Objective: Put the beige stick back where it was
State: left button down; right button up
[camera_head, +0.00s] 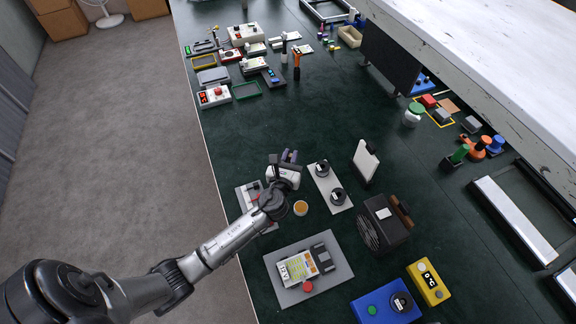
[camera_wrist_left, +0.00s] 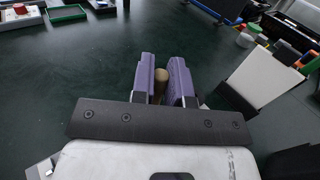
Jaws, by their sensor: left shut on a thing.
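My left gripper (camera_head: 289,157) is above the dark green table, left of the grey plate with two black knobs (camera_head: 334,201). In the left wrist view its purple fingers (camera_wrist_left: 162,82) are shut on the beige stick (camera_wrist_left: 160,84). Only a short tan, rounded part of the stick shows between the fingers; the rest is hidden. In the head view I cannot make the stick out. My right gripper is in neither view.
A white upright panel (camera_head: 365,160) and a black fan-like box (camera_head: 384,225) stand to the right. A small orange-topped round piece (camera_head: 300,208) and a grey plate (camera_head: 339,264) with a 12V device lie nearer. Free table (camera_head: 265,125) lies beyond the gripper.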

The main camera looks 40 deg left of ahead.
pick_arm(q)
jog(key=shift+a+f, duration=0.25)
jog(key=shift+a, duration=0.1)
pick_arm(e)
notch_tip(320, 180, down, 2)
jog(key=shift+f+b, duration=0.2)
jog(key=shift+b, duration=0.95)
pick_arm(q)
notch_tip(320, 180, down, 4)
jog(key=shift+s, duration=0.1)
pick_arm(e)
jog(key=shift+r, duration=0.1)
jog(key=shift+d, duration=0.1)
pick_arm(q)
jog(key=shift+f, duration=0.2)
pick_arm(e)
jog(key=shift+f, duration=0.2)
pick_arm(q)
jog(key=c, duration=1.1)
grip_release()
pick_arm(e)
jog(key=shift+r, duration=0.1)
pick_arm(q)
jog(key=shift+r, duration=0.1)
